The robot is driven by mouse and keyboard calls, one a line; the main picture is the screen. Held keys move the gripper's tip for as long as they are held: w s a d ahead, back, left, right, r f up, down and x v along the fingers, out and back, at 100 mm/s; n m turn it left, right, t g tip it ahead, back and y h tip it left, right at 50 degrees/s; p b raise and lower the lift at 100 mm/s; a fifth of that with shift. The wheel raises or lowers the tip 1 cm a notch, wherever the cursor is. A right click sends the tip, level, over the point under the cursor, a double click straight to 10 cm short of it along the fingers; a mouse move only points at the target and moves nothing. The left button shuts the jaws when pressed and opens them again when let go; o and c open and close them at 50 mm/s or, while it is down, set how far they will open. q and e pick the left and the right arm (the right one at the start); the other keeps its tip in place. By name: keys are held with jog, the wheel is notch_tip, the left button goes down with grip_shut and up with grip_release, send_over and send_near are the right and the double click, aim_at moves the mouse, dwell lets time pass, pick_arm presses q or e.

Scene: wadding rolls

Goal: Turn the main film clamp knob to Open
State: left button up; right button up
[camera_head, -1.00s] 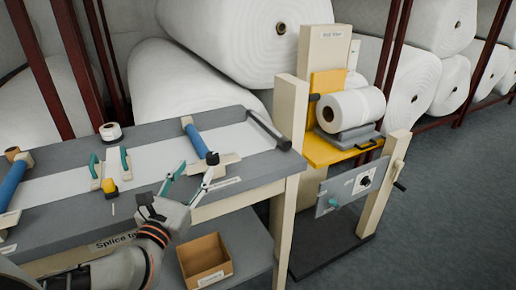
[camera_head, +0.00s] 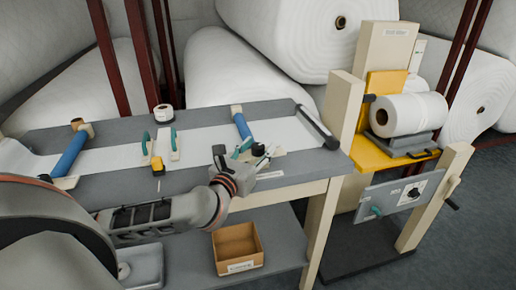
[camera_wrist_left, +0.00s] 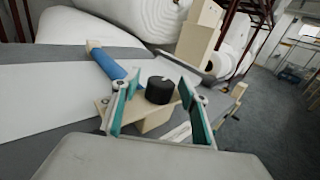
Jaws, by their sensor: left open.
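A round black knob (camera_wrist_left: 160,90) sits on a beige block (camera_wrist_left: 150,118) beside the blue clamp bar (camera_wrist_left: 107,63). In the head view the knob (camera_head: 258,149) is small and dark at the near end of the right blue bar (camera_head: 242,126). My left gripper (camera_head: 254,153) is over the table there. In the left wrist view its teal-padded fingers (camera_wrist_left: 158,97) are spread, with the knob framed between them. I cannot tell whether they touch it. The knob's Open marking is not readable. My right gripper is not in view.
The splice table (camera_head: 105,190) also holds another blue bar (camera_head: 70,152), teal-handled tools (camera_head: 160,150) and a tape roll (camera_head: 164,113). A cardboard box (camera_head: 237,248) is on the lower shelf.

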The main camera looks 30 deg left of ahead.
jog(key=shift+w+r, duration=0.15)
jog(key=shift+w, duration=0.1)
pick_arm(q)
jog(key=c, duration=1.1)
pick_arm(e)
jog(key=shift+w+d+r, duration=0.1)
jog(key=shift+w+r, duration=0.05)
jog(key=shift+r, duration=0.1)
